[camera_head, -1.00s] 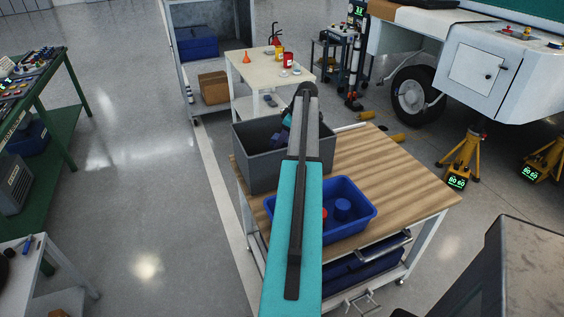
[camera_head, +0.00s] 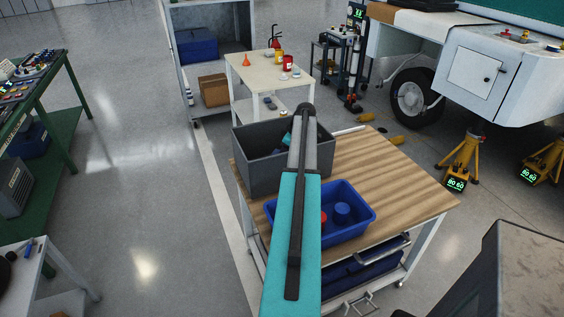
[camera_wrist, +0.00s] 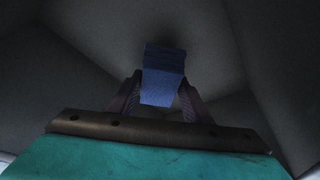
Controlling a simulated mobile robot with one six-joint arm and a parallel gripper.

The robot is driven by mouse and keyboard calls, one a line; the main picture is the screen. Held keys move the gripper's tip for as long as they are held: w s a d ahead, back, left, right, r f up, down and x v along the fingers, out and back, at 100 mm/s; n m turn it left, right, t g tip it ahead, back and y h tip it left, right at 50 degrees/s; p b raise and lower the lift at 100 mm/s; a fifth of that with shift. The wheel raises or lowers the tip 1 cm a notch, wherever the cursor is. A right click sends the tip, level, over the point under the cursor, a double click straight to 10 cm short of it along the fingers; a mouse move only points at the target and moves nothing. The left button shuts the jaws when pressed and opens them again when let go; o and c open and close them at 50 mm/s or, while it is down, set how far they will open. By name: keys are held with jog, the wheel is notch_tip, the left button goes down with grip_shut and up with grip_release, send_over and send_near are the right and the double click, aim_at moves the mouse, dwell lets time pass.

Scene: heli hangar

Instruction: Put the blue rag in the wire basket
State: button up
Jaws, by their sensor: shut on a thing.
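A folded blue rag (camera_wrist: 163,72) shows in the wrist view, with my gripper (camera_wrist: 161,88) shut on it. Dark grey walls surround the gripper and rag there. In the head view my arm reaches over the grey open bin (camera_head: 262,172) on the wooden-topped cart. My gripper is mostly hidden behind my arm and inside the bin; only a small teal part (camera_head: 287,138) shows. The rag is not clearly visible in the head view. I cannot make out a wire basket; the grey bin looks solid-walled.
A blue tray (camera_head: 361,222) with a blue cylinder (camera_head: 342,212) and a red item stands on the cart's wooden top (camera_head: 390,180) in front of the bin. The right side of the top is mostly clear. A cream table (camera_head: 250,75) stands behind.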

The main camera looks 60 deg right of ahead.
jog(key=shift+f+p, duration=0.35)
jog(key=shift+f, duration=1.2)
jog(key=shift+f, duration=0.15)
jog(key=o, duration=0.9)
jog(key=p+v, duration=0.3)
jog(key=v, duration=0.9)
jog(key=shift+p, duration=0.3)
jog(key=shift+r, duration=0.25)
